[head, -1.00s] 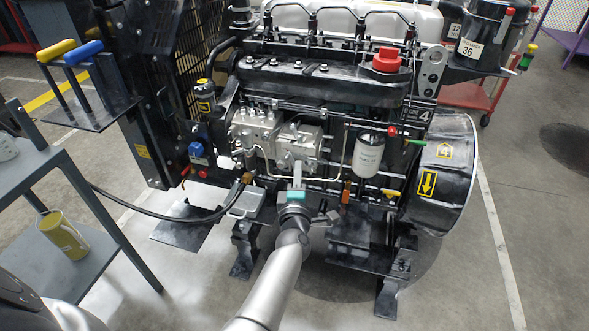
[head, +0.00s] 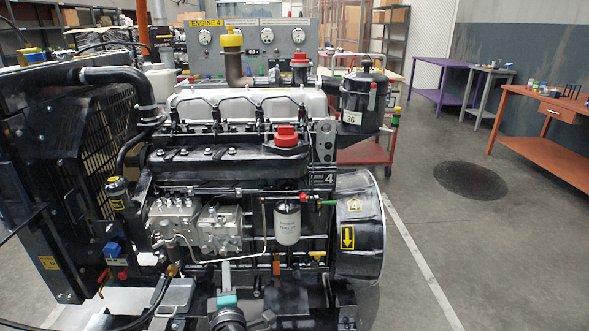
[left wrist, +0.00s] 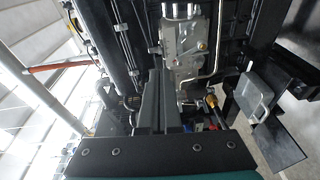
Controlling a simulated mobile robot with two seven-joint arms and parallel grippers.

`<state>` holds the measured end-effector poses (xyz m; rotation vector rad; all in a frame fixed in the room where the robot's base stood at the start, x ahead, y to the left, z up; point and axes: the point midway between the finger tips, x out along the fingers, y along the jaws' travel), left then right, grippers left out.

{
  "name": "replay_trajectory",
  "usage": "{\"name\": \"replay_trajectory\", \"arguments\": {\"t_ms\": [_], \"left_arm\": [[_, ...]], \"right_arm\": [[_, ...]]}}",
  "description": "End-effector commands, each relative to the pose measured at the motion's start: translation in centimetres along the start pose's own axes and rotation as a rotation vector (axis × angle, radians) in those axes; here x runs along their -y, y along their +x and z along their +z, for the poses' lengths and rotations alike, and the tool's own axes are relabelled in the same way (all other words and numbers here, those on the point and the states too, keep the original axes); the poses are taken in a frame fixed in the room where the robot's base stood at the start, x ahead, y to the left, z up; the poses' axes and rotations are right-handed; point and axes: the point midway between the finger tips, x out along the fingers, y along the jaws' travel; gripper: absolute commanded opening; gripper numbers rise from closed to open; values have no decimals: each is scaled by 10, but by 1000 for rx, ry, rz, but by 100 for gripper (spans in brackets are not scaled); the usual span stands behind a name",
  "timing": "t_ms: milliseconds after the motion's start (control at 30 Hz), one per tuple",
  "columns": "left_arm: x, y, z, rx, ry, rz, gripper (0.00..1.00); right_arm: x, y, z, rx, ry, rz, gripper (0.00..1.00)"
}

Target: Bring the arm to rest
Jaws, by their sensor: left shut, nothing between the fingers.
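My left gripper (head: 226,270) shows at the bottom of the head view, pointing at the front of the diesel engine (head: 205,190). Its teal band sits just below the fingers. Most of its arm is below the picture's edge. In the left wrist view the dark fingers (left wrist: 154,100) lie together and empty, with the grey fuel pump (left wrist: 185,48) beyond them. I cannot tell how much gap there is between the fingertips and the engine. My right gripper shows in neither view.
The engine's black drum-shaped housing (head: 360,225) and white filter (head: 287,224) are to the right of the gripper. A black hose (head: 158,297) runs close on its left. Clear floor lies at the right, before an orange workbench (head: 540,130).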

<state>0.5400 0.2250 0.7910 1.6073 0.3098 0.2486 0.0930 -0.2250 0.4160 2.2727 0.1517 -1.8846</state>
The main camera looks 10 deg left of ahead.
Motion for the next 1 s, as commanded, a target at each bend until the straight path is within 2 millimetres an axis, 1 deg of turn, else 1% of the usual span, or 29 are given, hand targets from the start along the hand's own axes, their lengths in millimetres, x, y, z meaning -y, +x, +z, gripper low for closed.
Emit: {"name": "replay_trajectory", "arguments": {"t_ms": [33, 67, 167, 200, 267, 300, 333, 367, 400, 467, 500, 567, 600, 667, 700, 800, 900, 1000], "left_arm": [[20, -8, 5, 38, 71, -37, 0], [34, -14, 8, 67, 122, -62, 0], [92, -43, 20, 197, 344, -163, 0], [118, -59, 23, 260, 441, -206, 0], [157, -86, 24, 357, 585, -270, 0], [182, -104, 23, 421, 677, -309, 0], [200, -120, 21, 470, 744, -338, 0], [216, -134, 19, 520, 808, -364, 0], [239, -156, 13, 586, 893, -401, 0], [270, -188, 2, 687, 1013, -452, 0], [289, -211, -6, 757, 1091, -484, 0], [316, -246, -23, 863, 1203, -531, 0], [331, -269, -35, 935, 1274, -560, 0], [351, -302, -54, 1039, 1372, -599, 0], [362, -323, -67, 1105, 1430, -622, 0], [381, -367, -97, 1248, 1549, -665, 0], [392, -397, -119, 1352, 1626, -692, 0], [396, -412, -132, 1409, 1668, -706, 0]], "right_arm": [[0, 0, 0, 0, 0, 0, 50], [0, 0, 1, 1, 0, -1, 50], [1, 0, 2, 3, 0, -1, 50], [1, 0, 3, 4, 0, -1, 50], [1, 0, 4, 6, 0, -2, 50], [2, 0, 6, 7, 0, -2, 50], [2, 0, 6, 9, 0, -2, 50], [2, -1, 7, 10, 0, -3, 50], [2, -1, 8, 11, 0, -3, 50], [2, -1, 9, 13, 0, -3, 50], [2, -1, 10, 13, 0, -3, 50], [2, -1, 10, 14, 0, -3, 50], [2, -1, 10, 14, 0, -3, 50], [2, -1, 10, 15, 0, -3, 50], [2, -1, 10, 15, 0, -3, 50], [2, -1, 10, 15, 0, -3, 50], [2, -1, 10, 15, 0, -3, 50], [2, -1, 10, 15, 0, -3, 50]]}}
